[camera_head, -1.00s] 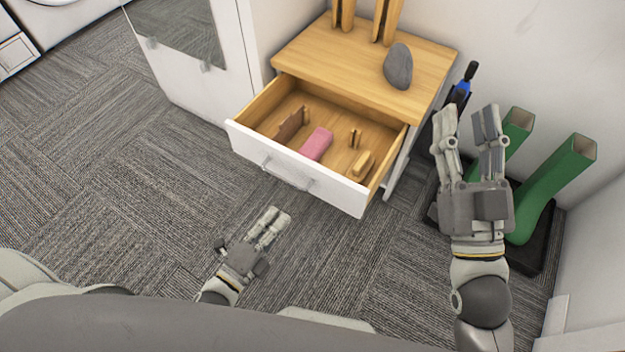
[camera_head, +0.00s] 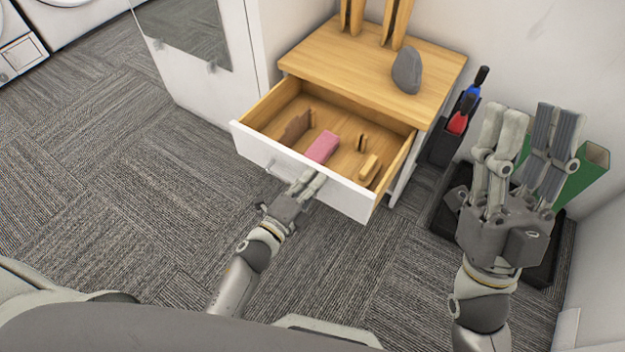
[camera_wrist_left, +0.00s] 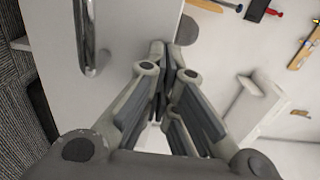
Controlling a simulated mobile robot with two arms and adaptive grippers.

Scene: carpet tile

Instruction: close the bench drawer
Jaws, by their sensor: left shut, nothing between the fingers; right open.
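The bench drawer (camera_head: 345,193) has a white front and a wooden inside, and it is pulled out of the wooden-topped bench (camera_head: 345,62). It holds a pink block (camera_head: 322,147) and several small wooden and brown pieces. My left gripper (camera_head: 309,180) is shut and empty, with its fingertips at the drawer front near the bar handle (camera_head: 271,166). I cannot tell whether they touch it. In the left wrist view the shut fingers (camera_wrist_left: 160,50) are against the white panel, with the metal handle (camera_wrist_left: 88,40) to the left. My right gripper (camera_head: 530,125) is open and empty, right of the bench.
A grey stone (camera_head: 407,70) and wooden stands (camera_head: 396,22) are on the bench top. A white cabinet (camera_head: 205,80) stands left. Carpet in front is clear.

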